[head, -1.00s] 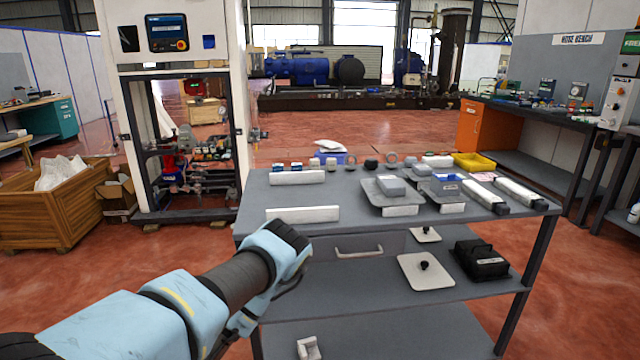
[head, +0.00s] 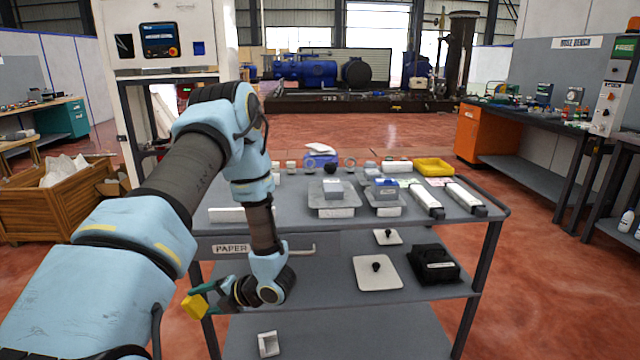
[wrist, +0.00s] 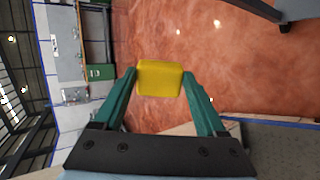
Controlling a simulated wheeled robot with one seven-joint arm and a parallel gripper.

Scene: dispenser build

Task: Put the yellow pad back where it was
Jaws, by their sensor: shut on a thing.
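The yellow pad (head: 194,306) is a small yellow block at the tip of my gripper (head: 208,297) in the head view. In the wrist view the yellow pad (wrist: 160,78) sits between the two green fingers of my gripper (wrist: 160,84), which is shut on it. The gripper points left, beside the left end of the grey cart (head: 330,246), below its top. The pad is clear of the cart, with red floor behind it. The place where the pad was before cannot be told from these frames.
The cart top holds grey blocks on plates (head: 333,197), a yellow tray (head: 433,167) and long white bars (head: 426,200). Its middle shelf holds a black case (head: 435,262) and a white plate with a knob (head: 377,273). A wooden crate (head: 45,205) stands left. Floor between is clear.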

